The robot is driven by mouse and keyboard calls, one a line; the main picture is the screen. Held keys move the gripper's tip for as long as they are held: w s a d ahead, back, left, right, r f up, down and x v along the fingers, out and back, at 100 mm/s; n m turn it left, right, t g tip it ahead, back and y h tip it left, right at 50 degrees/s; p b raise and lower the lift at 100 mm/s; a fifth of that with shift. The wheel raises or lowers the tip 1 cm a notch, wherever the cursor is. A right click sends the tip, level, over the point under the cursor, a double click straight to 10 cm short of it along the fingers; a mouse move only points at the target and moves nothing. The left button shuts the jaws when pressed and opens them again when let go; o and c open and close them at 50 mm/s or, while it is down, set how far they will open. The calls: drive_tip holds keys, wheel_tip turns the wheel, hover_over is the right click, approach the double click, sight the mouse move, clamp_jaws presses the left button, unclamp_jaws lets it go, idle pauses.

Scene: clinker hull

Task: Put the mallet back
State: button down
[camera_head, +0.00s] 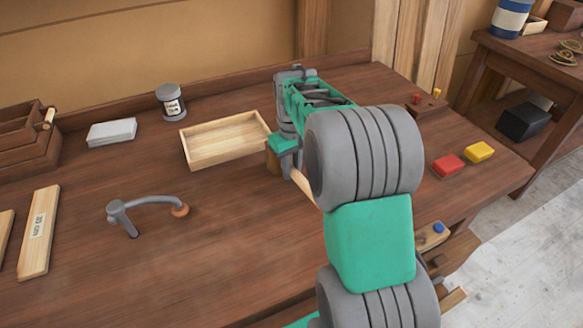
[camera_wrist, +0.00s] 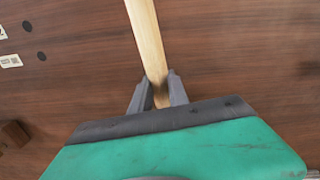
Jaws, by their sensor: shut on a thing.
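The mallet shows as a pale wooden handle (camera_head: 304,188) with a brown block, apparently its head (camera_head: 273,160), at its far end. My gripper (camera_head: 287,152) is over the middle of the bench, just right of the shallow tray, and is shut on the handle. In the wrist view the handle (camera_wrist: 148,38) runs up from between the two grey fingers (camera_wrist: 157,88) and leaves the top edge; the head is not identifiable there. My arm hides part of the handle in the head view. I cannot tell whether the mallet touches the bench.
The shallow wooden tray (camera_head: 229,154) looks empty. A grey bent tool (camera_head: 148,203), a jar (camera_head: 171,103), a pale block (camera_head: 112,132) and a dark wooden box (camera_head: 25,150) are to the left. Red (camera_head: 448,166) and yellow (camera_head: 479,152) blocks lie right.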

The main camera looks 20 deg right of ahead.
drive_tip(key=c, duration=1.2)
unclamp_jaws()
drive_tip(key=shift+f, duration=0.1)
wheel_tip(320, 180, up, 8)
drive_tip(key=p, duration=0.6)
